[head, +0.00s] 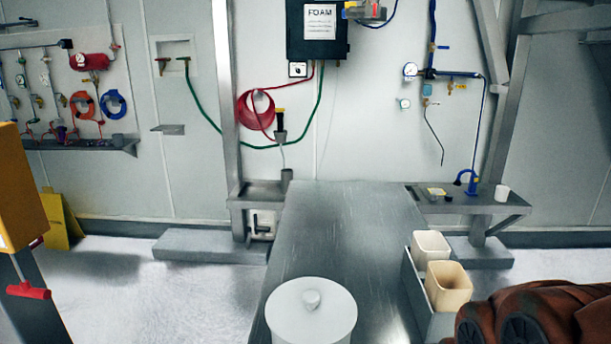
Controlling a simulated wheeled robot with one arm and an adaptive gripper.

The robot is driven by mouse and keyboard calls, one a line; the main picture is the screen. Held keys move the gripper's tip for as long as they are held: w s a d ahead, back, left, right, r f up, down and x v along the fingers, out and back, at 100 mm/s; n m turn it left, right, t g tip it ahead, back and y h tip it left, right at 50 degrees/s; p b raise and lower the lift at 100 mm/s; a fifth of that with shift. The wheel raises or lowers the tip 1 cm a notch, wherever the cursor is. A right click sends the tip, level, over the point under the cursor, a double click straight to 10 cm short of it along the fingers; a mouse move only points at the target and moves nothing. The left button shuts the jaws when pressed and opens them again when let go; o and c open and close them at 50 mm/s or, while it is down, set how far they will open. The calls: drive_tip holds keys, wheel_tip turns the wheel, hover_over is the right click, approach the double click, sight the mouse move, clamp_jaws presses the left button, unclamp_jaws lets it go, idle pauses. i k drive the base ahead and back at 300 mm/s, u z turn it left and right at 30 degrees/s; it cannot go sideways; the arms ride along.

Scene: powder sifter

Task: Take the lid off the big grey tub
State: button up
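A big, round, pale grey, nearly white tub (311,338) stands at the near end of the metal table, at the bottom of the head view. Its flat round lid (285,306) is on it and has a small round knob (311,299) in the middle. The picture's lower edge cuts off the front of the tub, so its base is hidden. My gripper is not in view, and nothing is seen touching the lid.
The long metal table (345,230) is bare behind the tub. To its right, a grey holder (413,285) carries a white container (430,246) and a cream container (447,287). A brown-red, dark-ringed shape fills the lower right corner.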

sight(307, 311)
drive_tip(key=z, duration=1.1)
drive_tip(key=k, duration=0.7)
drive_tip(key=u, duration=2.25)
drive_tip(key=i, duration=0.5)
